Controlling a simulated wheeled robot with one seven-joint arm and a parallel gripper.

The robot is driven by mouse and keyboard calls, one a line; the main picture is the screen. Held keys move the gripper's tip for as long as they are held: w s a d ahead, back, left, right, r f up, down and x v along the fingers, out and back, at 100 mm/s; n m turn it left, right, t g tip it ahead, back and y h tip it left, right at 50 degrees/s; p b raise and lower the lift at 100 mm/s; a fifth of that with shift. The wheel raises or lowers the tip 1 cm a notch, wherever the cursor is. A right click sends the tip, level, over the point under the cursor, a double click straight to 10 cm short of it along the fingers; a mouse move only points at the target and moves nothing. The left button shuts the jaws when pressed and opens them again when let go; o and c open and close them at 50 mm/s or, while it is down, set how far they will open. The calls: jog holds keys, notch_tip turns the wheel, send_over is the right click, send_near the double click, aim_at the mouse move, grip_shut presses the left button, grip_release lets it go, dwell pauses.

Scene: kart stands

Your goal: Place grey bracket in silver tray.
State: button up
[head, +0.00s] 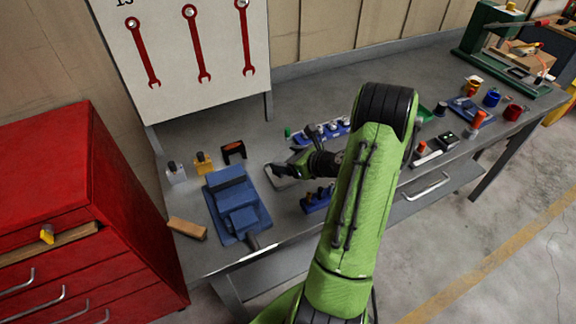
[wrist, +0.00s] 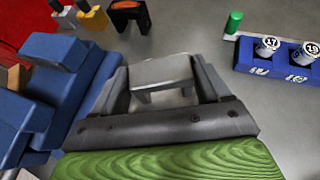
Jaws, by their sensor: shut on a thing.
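The grey bracket (wrist: 160,73), a light grey piece with a flat top and short legs, sits between the two fingers of my gripper (wrist: 161,67) in the wrist view. My gripper is shut on it. In the head view my gripper (head: 284,171) is low over the bench, right of the blue vise, and the bracket is hard to tell from the fingers there. I cannot make out the silver tray with certainty in either view.
A blue vise (head: 236,205) stands close left of my gripper. A dark bracket with orange (head: 233,151) is behind it. A blue rack (head: 318,133) with numbered pieces stands behind and right. A wooden block (head: 187,228) lies at the bench's front left. Grey bench shows between vise and rack.

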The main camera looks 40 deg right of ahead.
jog(key=shift+f, duration=0.85)
